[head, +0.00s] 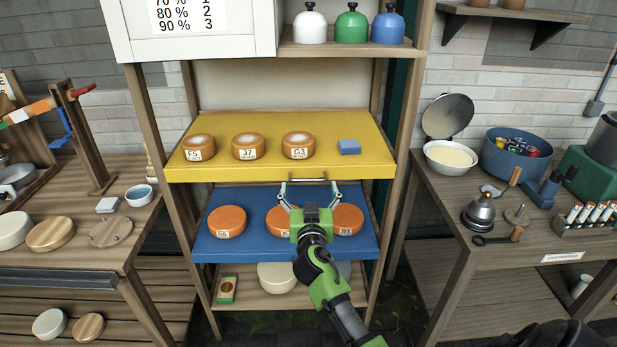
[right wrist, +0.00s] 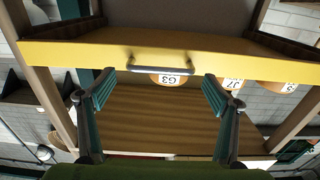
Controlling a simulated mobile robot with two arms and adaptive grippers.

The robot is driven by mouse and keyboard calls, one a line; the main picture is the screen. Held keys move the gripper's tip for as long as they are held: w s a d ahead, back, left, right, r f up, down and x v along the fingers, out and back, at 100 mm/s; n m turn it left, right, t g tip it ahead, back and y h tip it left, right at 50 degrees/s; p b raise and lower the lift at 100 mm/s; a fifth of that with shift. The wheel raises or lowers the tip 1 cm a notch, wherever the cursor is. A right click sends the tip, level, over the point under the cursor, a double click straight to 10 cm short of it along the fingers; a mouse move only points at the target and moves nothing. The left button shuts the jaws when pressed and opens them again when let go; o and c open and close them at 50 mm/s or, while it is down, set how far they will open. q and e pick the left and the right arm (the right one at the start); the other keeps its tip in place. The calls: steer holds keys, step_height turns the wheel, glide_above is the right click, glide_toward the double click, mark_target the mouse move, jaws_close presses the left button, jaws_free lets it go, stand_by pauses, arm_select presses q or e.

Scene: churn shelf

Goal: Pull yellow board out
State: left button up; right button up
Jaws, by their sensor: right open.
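The yellow board (head: 225,123) is a shelf board in the middle rack, with several round labelled cheeses and a small blue block (head: 348,146) on it. A grey metal handle (head: 308,179) is on its front edge; the handle also shows in the right wrist view (right wrist: 160,69). My right gripper (head: 308,187) is open in front of the board, just below the handle in the head view. In the right wrist view its two fingers (right wrist: 162,92) stand apart, one on each side of the handle and not closed on it. My left gripper is not in view.
A blue board (head: 215,250) with round orange cheeses lies below, partly hidden by my right arm. A wooden table with cheeses (head: 50,233) stands left. A table with a blue pot (head: 497,160) and tools stands right. Wooden rack posts (head: 398,210) flank the boards.

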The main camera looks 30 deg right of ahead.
mark_target(309, 181)
steer(key=shift+x, duration=2.2)
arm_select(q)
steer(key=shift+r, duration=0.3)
